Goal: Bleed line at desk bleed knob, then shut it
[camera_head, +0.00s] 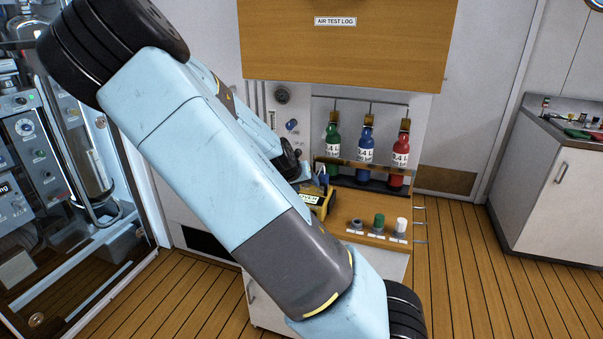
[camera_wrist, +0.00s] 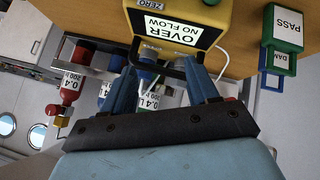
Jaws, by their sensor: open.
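My gripper (camera_wrist: 160,68) is open, with its blue fingers spread in the wrist view. A small blue piece (camera_wrist: 147,66) shows between the fingertips; I cannot tell if it is the bleed knob or if a finger touches it. Just beyond it is a yellow meter (camera_wrist: 199,12) whose screen reads "OVER NO FLOW". In the head view the yellow meter (camera_head: 309,199) stands on the wooden desk (camera_head: 345,206), partly hidden by my arm. A blue knob (camera_head: 292,125) is on the wall panel left of the bottles. No label naming the bleed knob is readable.
Green (camera_head: 332,140), blue (camera_head: 366,143) and red (camera_head: 400,151) bottles hang behind the desk. A grey ring (camera_head: 356,224), a green cylinder (camera_head: 379,221) and a white cylinder (camera_head: 401,225) stand at its front. A green "PASS" tag (camera_wrist: 286,30) is beside the meter in the wrist view.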

